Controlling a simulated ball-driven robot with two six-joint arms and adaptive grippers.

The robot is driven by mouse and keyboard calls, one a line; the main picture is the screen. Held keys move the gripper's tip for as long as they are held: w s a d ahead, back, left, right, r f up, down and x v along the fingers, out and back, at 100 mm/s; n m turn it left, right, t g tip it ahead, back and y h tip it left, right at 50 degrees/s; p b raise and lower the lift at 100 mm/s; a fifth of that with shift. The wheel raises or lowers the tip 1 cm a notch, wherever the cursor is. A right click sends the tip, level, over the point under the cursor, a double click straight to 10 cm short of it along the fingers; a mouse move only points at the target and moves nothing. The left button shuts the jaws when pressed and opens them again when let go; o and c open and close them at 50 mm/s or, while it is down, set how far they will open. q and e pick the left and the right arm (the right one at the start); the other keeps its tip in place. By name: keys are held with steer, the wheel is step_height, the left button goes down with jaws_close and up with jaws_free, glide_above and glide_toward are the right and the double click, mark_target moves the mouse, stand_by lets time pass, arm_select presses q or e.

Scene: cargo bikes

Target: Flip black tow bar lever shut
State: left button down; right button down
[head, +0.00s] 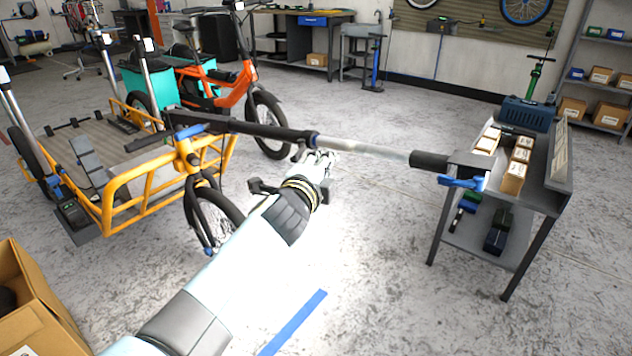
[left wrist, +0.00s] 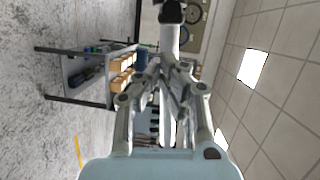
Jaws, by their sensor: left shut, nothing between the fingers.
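The tow bar spans the head view, with a black sleeve (head: 262,130) on the left and a silver tube (head: 365,149) on the right. A small black lever (head: 298,152) hangs below the bar, near where the black sleeve meets the silver tube. My left gripper (head: 324,156) is shut and empty just below the bar, close to the right of the lever. I cannot tell whether it touches the bar. In the left wrist view the shut fingers (left wrist: 172,98) point along the silver tube (left wrist: 170,42). The lever is not clear there. My right gripper is out of view.
A yellow cargo bike (head: 152,192) stands at the bar's left end, with a blue lever (head: 190,131) there. A grey bench (head: 545,190) with boxes stands at the right end, near another blue lever (head: 460,182). An orange bike (head: 235,88) is behind. The floor between is clear.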

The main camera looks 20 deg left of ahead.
arm_select(q)
steer(key=a+p, duration=0.1)
steer(key=a, duration=0.2)
steer(key=shift+f, duration=0.1)
steer(key=shift+s+a, duration=0.1)
steer(key=shift+a, duration=0.05)
stand_by(0.4)
